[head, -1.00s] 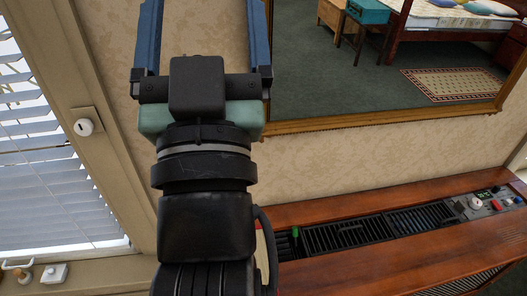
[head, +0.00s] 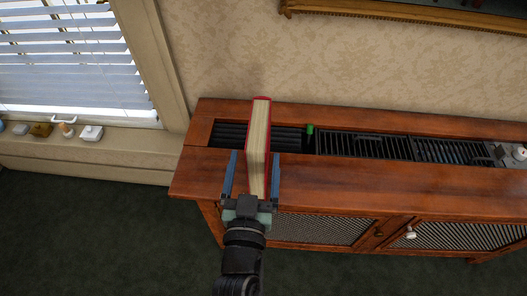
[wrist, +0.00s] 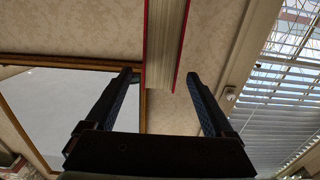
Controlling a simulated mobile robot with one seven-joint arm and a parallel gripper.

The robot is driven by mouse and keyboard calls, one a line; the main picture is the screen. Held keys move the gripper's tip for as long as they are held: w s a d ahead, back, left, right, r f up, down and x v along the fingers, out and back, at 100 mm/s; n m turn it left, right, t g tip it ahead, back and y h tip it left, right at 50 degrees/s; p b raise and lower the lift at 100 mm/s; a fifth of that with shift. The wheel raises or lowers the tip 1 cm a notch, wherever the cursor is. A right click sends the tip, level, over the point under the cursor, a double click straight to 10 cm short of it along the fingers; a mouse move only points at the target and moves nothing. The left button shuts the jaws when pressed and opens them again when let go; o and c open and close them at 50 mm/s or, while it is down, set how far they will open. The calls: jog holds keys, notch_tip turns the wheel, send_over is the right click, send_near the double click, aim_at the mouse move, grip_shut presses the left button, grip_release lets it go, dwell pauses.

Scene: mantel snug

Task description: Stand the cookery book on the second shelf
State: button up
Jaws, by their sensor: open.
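The cookery book (head: 258,145), with a red cover and cream page edges, stands upright on the wooden cabinet (head: 400,180) in the head view. My gripper (head: 254,156) is open, with one blue finger on each side of the book and a gap to each. In the wrist view the book's page block (wrist: 166,45) shows between the open fingertips (wrist: 158,75), not clamped. The head view does not make clear how deep the book sits between the fingers. No bookshelf shows clearly in either view.
The cabinet top has dark slatted grilles (head: 365,147) and a small green item (head: 310,129). A white object (head: 520,152) stands at its right end. Dark green carpet (head: 90,230) is clear.

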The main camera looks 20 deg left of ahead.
aim_at(259, 128)
jog(key=x, duration=0.6)
jog(key=p+x, duration=0.1)
jog(key=x, duration=0.2)
jog(key=shift+w+f, duration=0.2)
jog(key=shift+f, duration=0.1)
grip_shut()
jog(key=shift+r, duration=0.25)
